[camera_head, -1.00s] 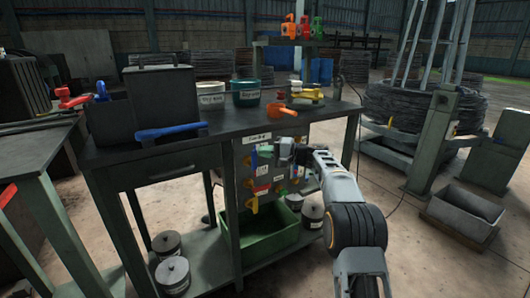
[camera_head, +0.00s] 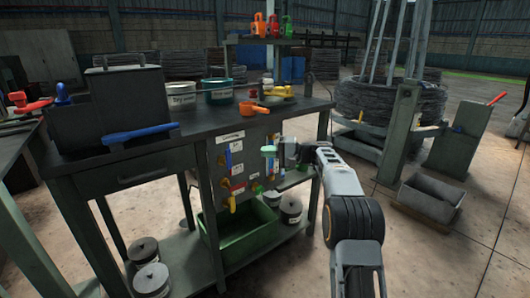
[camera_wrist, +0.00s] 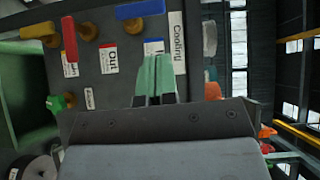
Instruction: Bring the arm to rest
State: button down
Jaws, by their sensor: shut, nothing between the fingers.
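My gripper (camera_head: 268,149) is in front of the bench's valve panel, at the end of my bent arm (camera_head: 345,195). Its two green-tipped fingers are shut together with nothing between them, as the wrist view shows (camera_wrist: 155,73). The dark panel (camera_wrist: 118,88) lies beyond the fingers there, with a red handle (camera_wrist: 70,39), a blue handle (camera_wrist: 140,9) and a yellow handle (camera_wrist: 38,30). A label reading "Cooling" is right of the fingertips. I cannot tell the exact gap between fingers and panel.
A wire coil stand and a grey trough (camera_head: 431,193) stand at right. Floor at lower right is open.

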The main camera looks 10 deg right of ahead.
jog(key=s+a+r+g+h+p, duration=0.1)
jog(key=s+a+r+h+p, duration=0.1)
jog(key=s+r+h+p, duration=0.35)
jog(key=s+a+r+g+h+p, duration=0.1)
jog(key=s+a+r+h+p, duration=0.15)
jog(key=s+r+p, duration=0.5)
jog(key=s+d+r+n+h+p, duration=0.1)
jog(key=s+d+h+p, duration=0.1)
jog(key=s+p, duration=0.3)
jog(key=s+d+r+n+h+p, duration=0.1)
jog(key=s+d+h+p, duration=0.1)
jog(key=s+p, duration=0.4)
jog(key=s+d+r+n+h+p, duration=0.1)
jog(key=s+h+p, duration=0.3)
jog(key=s, duration=0.9)
jog(key=shift+s+d+n+h+p, duration=0.3)
jog(key=shift+d+p, duration=0.25)
jog(key=shift+p, duration=0.6)
jog(key=shift+d, duration=0.1)
